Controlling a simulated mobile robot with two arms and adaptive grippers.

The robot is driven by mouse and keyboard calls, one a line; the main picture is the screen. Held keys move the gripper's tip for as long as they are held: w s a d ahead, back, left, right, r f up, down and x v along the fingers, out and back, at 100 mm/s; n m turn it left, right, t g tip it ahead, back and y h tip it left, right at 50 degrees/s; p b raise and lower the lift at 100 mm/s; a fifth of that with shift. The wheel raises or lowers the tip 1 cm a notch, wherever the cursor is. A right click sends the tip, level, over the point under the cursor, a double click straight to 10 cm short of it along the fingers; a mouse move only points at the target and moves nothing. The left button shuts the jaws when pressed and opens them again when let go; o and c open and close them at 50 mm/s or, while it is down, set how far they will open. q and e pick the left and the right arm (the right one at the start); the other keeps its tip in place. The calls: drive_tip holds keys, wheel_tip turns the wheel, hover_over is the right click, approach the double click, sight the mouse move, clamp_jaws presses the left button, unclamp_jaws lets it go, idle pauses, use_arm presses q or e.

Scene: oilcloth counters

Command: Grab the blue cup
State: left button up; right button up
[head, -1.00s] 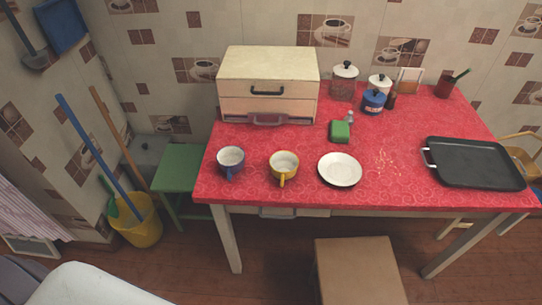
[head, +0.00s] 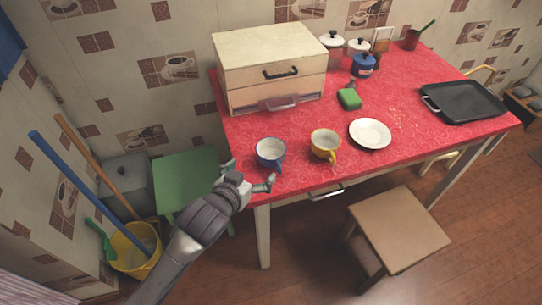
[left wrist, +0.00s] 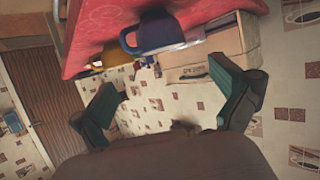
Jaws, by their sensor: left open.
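The blue cup (head: 268,157), white inside, stands upright near the front left corner of the red table, its handle toward the front right. My left gripper (head: 249,174) is open and empty at the table's left front corner, just short of the cup and not touching it. In the left wrist view the blue cup (left wrist: 157,32) shows beyond the spread fingers (left wrist: 165,78), at the top, with its handle to the left. My right gripper is not in view.
A yellow cup (head: 324,148) stands close right of the blue one, then a white plate (head: 370,134). A wooden bread box (head: 268,71) stands behind. A green stool (head: 181,182) is left of the table (head: 414,141); a brown stool (head: 403,232) stands in front.

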use_arm(q)
approach(276, 144)
drive_tip(key=shift+w+d+f, duration=0.1)
drive_tip(key=shift+d+f, duration=0.1)
drive_tip(key=shift+f, duration=0.1)
drive_tip(key=shift+x, duration=2.75)
drive_tip(key=shift+w+a+r, duration=0.1)
drive_tip(key=shift+r, duration=0.05)
drive_tip(key=shift+c, duration=0.3)
drive_tip(key=c, duration=0.8)
drive_tip(key=shift+c, duration=0.7)
drive_tip(key=shift+r, duration=0.1)
